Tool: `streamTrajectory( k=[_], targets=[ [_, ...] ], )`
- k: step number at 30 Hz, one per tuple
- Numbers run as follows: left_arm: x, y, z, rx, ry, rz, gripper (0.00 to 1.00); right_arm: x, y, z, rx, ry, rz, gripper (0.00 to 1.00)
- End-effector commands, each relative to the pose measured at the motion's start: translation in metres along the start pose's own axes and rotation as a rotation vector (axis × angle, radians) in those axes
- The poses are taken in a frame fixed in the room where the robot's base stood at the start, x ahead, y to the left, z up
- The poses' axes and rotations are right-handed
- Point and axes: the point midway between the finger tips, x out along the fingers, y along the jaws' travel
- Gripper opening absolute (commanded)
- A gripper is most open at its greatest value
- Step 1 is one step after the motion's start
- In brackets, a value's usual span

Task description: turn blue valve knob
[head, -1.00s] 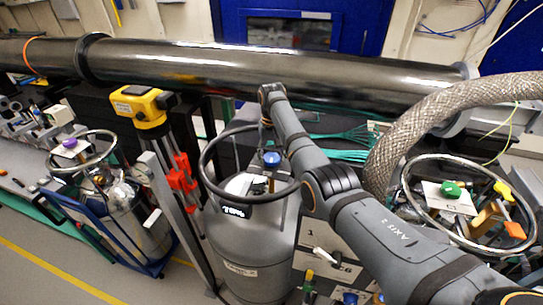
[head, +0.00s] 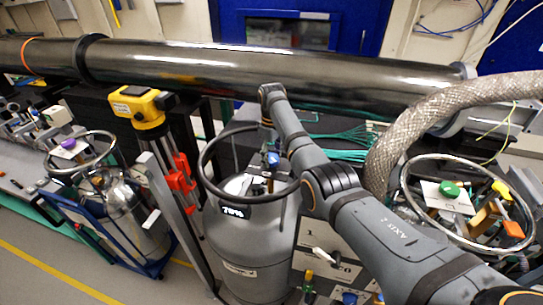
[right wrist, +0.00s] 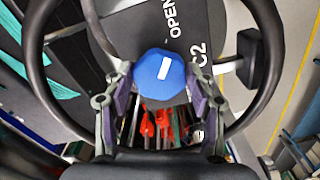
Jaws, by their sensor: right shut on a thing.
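The blue valve knob (head: 273,160) sits on top of a grey gas dewar (head: 250,240), inside its dark ring handle (head: 203,165). In the right wrist view the knob (right wrist: 160,74) is faceted, with a slanted white bar on its face. My right gripper (right wrist: 163,88) is shut on it, one finger on each side. In the head view my right arm reaches over the dewar from the lower right, and its fingers are mostly hidden there. The wrist view also shows the lettering OPEN on the dewar top. My left gripper is not in view.
A black beam pipe (head: 250,70) runs across behind. A braided hose (head: 400,135) arches at the right, above another ring-topped vessel with a green knob (head: 450,189). A yellow instrument (head: 140,106) on a stand and a vessel with a purple knob (head: 68,144) stand left.

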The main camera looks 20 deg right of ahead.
Motion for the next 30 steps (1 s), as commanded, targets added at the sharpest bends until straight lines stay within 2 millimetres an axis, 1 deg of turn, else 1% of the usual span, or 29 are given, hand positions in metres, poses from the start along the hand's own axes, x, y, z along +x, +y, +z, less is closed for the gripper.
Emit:
streamTrajectory(
  k=[1, 18, 19, 21, 24, 30],
  targets=[
    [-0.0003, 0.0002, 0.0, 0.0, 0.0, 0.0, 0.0, -0.0029, 0.0013, -0.0009, -0.011, 0.005, 0.004, 0.25],
    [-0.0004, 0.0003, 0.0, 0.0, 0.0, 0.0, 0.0, -0.0033, 0.0019, -0.0009, -0.042, 0.005, 0.005, 0.25],
    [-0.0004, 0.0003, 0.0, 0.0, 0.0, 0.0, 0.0, -0.0033, 0.0019, -0.0009, -0.042, 0.005, 0.005, 0.58],
    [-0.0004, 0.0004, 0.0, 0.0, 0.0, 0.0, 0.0, -0.0033, 0.0019, -0.0009, -0.042, 0.005, 0.005, 0.67],
    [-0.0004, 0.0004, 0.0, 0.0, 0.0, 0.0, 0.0, -0.0024, 0.0015, -0.0006, -0.042, 0.004, 0.004, 0.79],
    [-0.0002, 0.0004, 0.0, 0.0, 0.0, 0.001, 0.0, -0.0012, 0.0009, -0.0003, -0.042, 0.002, 0.002, 0.79]
  ],
)
